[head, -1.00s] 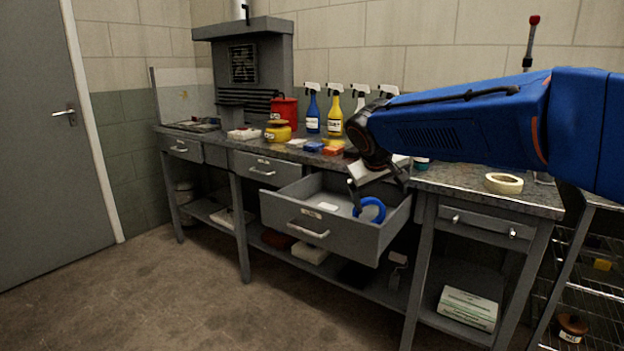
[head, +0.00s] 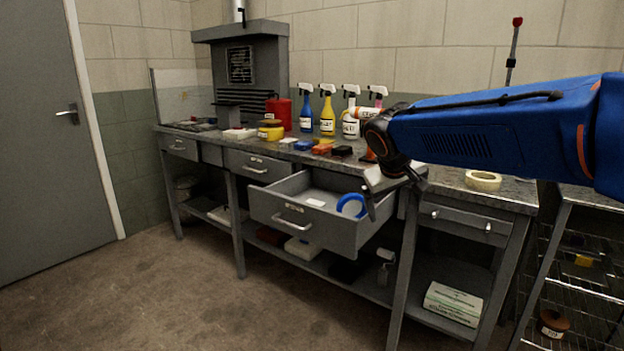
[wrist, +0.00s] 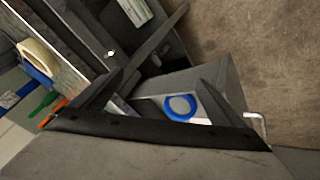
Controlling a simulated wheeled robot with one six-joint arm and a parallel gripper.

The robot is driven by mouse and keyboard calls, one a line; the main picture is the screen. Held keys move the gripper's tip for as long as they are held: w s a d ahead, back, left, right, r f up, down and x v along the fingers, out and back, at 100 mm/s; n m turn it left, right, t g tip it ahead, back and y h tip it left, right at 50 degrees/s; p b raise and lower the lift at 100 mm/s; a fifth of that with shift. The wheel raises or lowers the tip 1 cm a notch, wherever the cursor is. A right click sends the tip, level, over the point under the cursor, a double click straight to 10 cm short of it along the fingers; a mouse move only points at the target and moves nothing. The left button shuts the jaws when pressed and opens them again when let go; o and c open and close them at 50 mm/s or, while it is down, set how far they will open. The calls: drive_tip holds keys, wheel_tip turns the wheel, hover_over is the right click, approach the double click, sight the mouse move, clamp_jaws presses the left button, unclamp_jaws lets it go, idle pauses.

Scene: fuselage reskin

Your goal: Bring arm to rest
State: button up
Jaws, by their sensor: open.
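My gripper (head: 392,197) is at the end of my blue arm, beside the right end of an open drawer (head: 305,226) in the head view. In the wrist view its two dark fingers (wrist: 180,66) are spread apart with nothing between them that they hold. A blue ring-shaped roll (head: 351,205) lies inside the drawer; it also shows in the wrist view (wrist: 180,107). A small white label or card (head: 316,202) lies in the drawer to the left of the roll.
The grey workbench (head: 440,185) carries several spray bottles (head: 327,115), a red can (head: 278,113), a yellow tin (head: 270,130) and a cream tape roll (head: 483,180). A wire rack (head: 575,270) stands at the right. The floor in front (head: 160,285) is clear.

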drive_tip(key=s+d+f+m+y, duration=0.1)
drive_tip(key=s+f, duration=0.4)
drive_tip(key=s, duration=0.6)
drive_tip(key=s+d+f+m+g+y, duration=0.1)
drive_tip(key=s+d+f, duration=0.3)
drive_tip(key=s, duration=0.7)
drive_tip(key=s+d+f, duration=0.3)
drive_tip(key=s+f, duration=0.3)
drive_tip(key=s, duration=0.5)
drive_tip(key=shift+m+y, duration=0.4)
